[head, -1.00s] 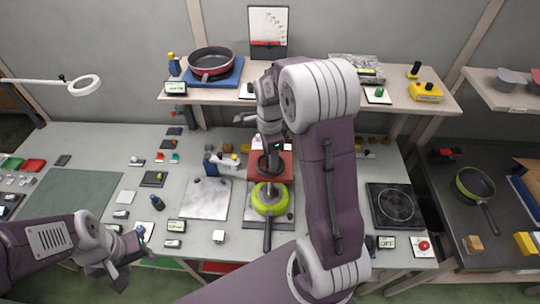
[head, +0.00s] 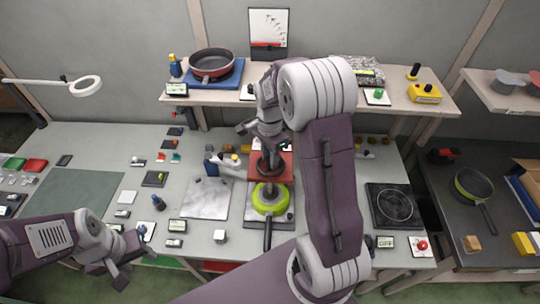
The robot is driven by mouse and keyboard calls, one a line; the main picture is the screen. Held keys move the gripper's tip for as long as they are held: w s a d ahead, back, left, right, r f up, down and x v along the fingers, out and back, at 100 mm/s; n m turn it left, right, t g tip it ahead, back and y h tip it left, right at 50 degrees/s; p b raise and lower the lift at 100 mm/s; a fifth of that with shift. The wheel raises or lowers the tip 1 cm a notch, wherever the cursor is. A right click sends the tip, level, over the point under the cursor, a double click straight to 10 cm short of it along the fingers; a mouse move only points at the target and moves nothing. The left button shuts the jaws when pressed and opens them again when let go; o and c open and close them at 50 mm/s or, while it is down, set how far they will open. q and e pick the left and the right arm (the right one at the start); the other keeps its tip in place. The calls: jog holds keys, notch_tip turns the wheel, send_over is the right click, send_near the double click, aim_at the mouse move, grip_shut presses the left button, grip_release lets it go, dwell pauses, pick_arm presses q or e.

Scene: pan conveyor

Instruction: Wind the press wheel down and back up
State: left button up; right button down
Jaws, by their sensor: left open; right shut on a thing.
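The press (head: 285,167) is a red block at the middle of the bench, with a dark round wheel (head: 264,172) on it. A green pan (head: 281,206) sits at the front of the press, its dark handle pointing toward me. My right gripper (head: 270,146) reaches down over the back of the wheel. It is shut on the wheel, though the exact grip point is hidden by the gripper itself. My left gripper (head: 131,262) is open and empty, low over the front left of the bench.
A pale marble slab (head: 206,199) lies left of the press, and a black hotplate (head: 395,206) lies to the right. A shelf (head: 225,98) with a red pan (head: 212,64) runs behind. My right arm covers the bench just right of the press.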

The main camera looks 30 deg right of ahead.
jog(key=n+p, duration=0.1)
jog(key=n, duration=0.2)
jog(key=shift+r+n, duration=0.1)
jog(key=shift+n, duration=0.3)
jog(key=n, duration=0.3)
jog(key=shift+n+p, duration=0.3)
jog(key=shift+p, duration=0.05)
jog(key=n, duration=0.3)
jog(key=shift+n+p, duration=0.35)
jog(key=shift+n, duration=0.05)
jog(key=n, duration=0.3)
jog(key=shift+d+n+p, duration=0.1)
jog(key=shift+n+p, duration=0.2)
jog(key=n, duration=0.3)
jog(key=shift+p, duration=0.3)
jog(key=n, duration=0.4)
jog(key=shift+p, duration=0.3)
jog(key=n, duration=0.3)
jog(key=shift+n, duration=0.3)
jog(key=shift+n+p, duration=0.35)
jog(key=shift+n, duration=1.85)
